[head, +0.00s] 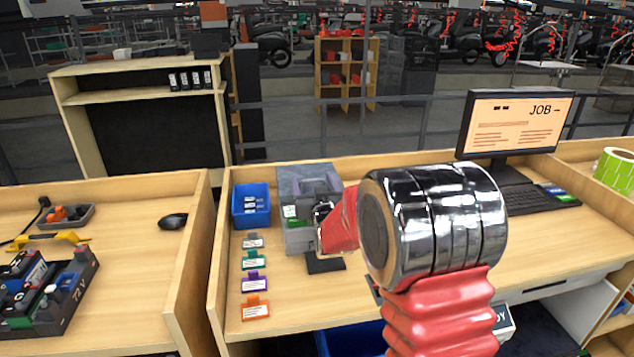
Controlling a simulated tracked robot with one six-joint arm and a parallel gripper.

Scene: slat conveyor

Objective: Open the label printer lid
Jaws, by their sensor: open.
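The label printer (296,236) is a grey box on the wooden bench, left of the bench's middle. A green and white patch shows on its front. Its grey upper part (292,176) is partly covered by my wrist and gripper, and I cannot tell how far the lid stands from the body. My gripper (318,190) is small and dark at the end of my red and chrome arm. It is open, in front of the printer's upper right side. Whether it touches the lid is hidden.
A blue bin (251,205) with cards stands left of the printer. Several coloured tags, such as the orange one (255,307), lie in a column nearer the front. A monitor (516,124) and keyboard (531,197) stand right. A wooden side wall (213,265) edges the bench.

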